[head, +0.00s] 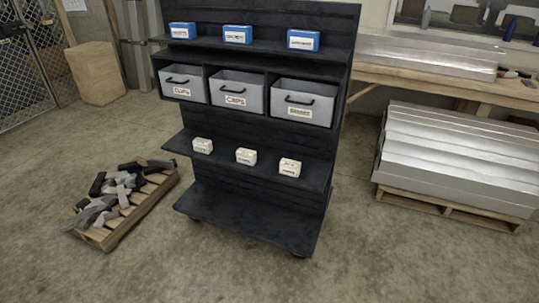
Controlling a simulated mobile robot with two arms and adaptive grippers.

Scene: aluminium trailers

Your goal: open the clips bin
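Three grey bins with dark handles sit side by side in the middle row of a black shelf cart. The left bin (183,82) has a small label that seems to read "CLIPS", though the letters are blurred. The middle bin (237,91) has a label that looks like "CAPS". The label of the right bin (304,101) is too blurred to read surely. All three bins sit pushed into their compartments. Neither of my grippers is in view.
Small blue boxes (237,34) stand on the cart's top shelf and small white boxes (246,156) on the lower shelf (270,178). A pallet with scrap pieces (125,192) lies left. Stacked metal profiles (455,160) lie right. The floor in front (210,270) is clear.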

